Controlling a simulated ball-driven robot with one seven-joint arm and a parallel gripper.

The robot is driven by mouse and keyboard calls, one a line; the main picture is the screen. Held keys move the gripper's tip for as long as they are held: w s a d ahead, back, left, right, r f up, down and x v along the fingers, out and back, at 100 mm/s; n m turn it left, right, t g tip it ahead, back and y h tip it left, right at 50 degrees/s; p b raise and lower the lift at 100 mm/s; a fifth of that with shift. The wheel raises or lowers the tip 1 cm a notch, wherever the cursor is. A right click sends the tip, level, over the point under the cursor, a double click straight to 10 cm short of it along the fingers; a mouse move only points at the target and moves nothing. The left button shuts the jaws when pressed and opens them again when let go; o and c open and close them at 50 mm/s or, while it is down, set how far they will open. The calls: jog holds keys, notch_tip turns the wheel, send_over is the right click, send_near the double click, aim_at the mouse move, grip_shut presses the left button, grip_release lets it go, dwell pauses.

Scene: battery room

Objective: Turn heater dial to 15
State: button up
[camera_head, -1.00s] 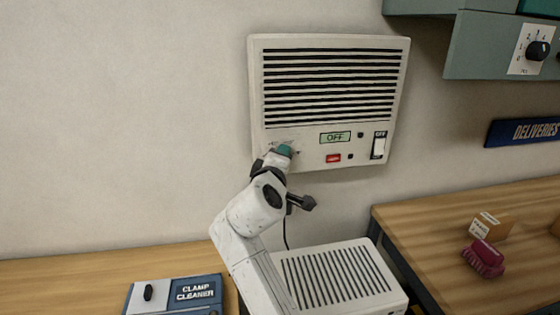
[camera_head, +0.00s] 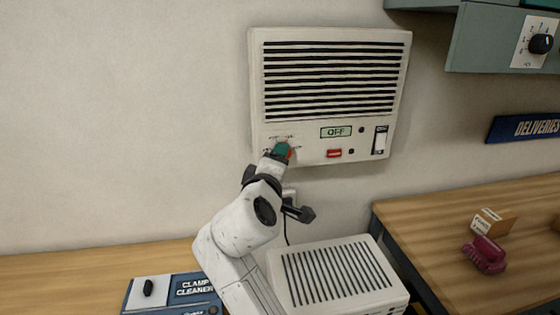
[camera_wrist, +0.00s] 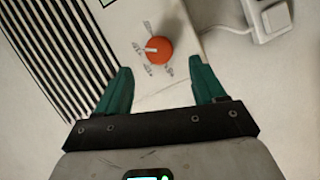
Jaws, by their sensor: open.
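The heater (camera_head: 330,60) is a cream wall panel with dark slats and a small display reading OFF (camera_head: 336,132). Its heater dial (camera_wrist: 158,49) is a round orange-red knob with a pale pointer mark, ringed by small printed labels too blurred to read. In the head view the dial is mostly hidden behind my gripper at the heater's lower left. My gripper (camera_wrist: 161,89) has green fingers and is open in the wrist view. The dial lies just beyond the fingertips, near the middle of the gap, and the fingers are apart from it.
A red button (camera_head: 334,153) and a white rocker switch (camera_head: 380,141) are right of the dial. A white slatted unit (camera_head: 340,275) stands below. A blue clamp cleaner box (camera_head: 190,290) is at lower left. A wooden table (camera_head: 440,220) is at right.

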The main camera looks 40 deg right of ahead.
jog(key=v, duration=0.5)
jog(key=shift+f, duration=0.1)
dwell(0.5)
